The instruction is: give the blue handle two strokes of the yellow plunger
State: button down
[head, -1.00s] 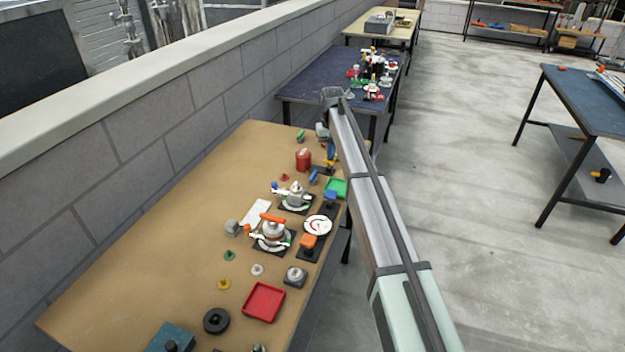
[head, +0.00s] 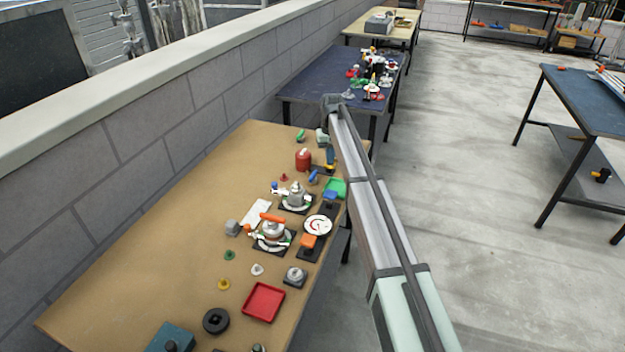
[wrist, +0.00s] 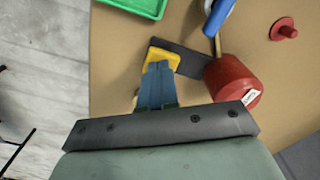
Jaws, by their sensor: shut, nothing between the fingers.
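The yellow plunger (wrist: 163,55) stands on a dark base plate (wrist: 189,62) in the wrist view. In the head view the yellow plunger (head: 330,168) is a small patch just below my fingers. My gripper (wrist: 159,66) is shut and empty, with its blue fingertips over the yellow top and hiding part of it. I cannot tell whether they touch it. In the head view my gripper (head: 330,161) is at the far right edge of the tan table. The blue handle (wrist: 218,17) is at the top of the wrist view, apart from my fingers; it also shows in the head view (head: 313,178).
A red can (wrist: 230,78) stands close beside the base plate. A green tray (wrist: 147,7) is at the top left and a red knob (wrist: 284,30) at the top right. Several mechanisms and a red tray (head: 263,302) sit nearer on the table. The table's left part is bare.

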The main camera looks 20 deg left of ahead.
jog(key=shift+r, duration=1.95)
jog(key=shift+f, duration=0.25)
jog(key=shift+f, duration=1.75)
jog(key=shift+r, duration=2)
jog(key=shift+r, duration=0.1)
notch_tip(320, 180, up, 5)
jog(key=shift+f, duration=0.1)
